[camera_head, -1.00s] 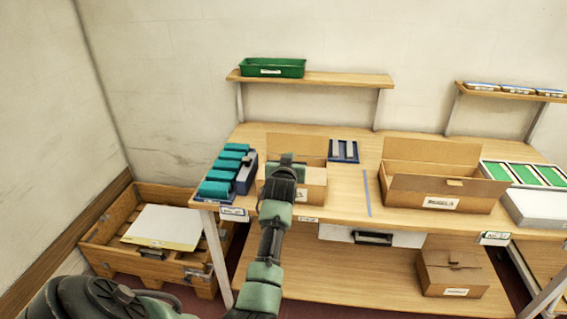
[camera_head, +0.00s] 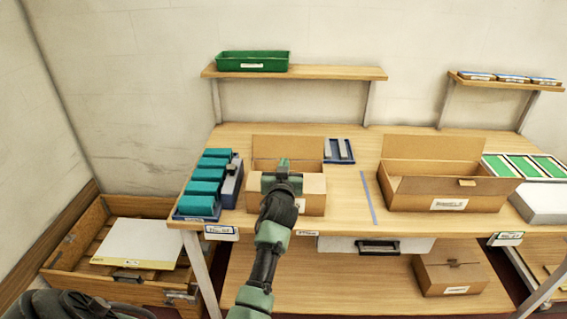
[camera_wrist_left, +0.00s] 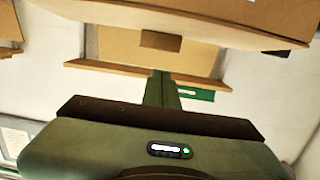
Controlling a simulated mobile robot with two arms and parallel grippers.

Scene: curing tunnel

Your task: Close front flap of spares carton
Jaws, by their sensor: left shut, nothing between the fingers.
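A small open carton (camera_head: 313,206) stands at the front of the bench, left of centre. Its back flap (camera_head: 288,147) stands up. A lighter panel, seemingly its front flap (camera_head: 314,183), rises above the front wall, partly hidden by my arm. My left gripper (camera_head: 283,164) is shut and empty, over the carton's opening in the head view; I cannot tell if it touches. In the left wrist view its fingers (camera_wrist_left: 163,82) point at brown cardboard with a tab (camera_wrist_left: 161,40). A larger open carton (camera_head: 448,203) stands to the right. Their labels are unreadable. My right gripper is not in view.
Teal blocks in a blue rack (camera_head: 197,216) stand left of the small carton. A blue tray (camera_head: 339,150) lies behind right. A green bin (camera_head: 253,61) sits on the shelf above. Bare bench (camera_head: 348,195) lies between the cartons; another carton (camera_head: 450,277) is below.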

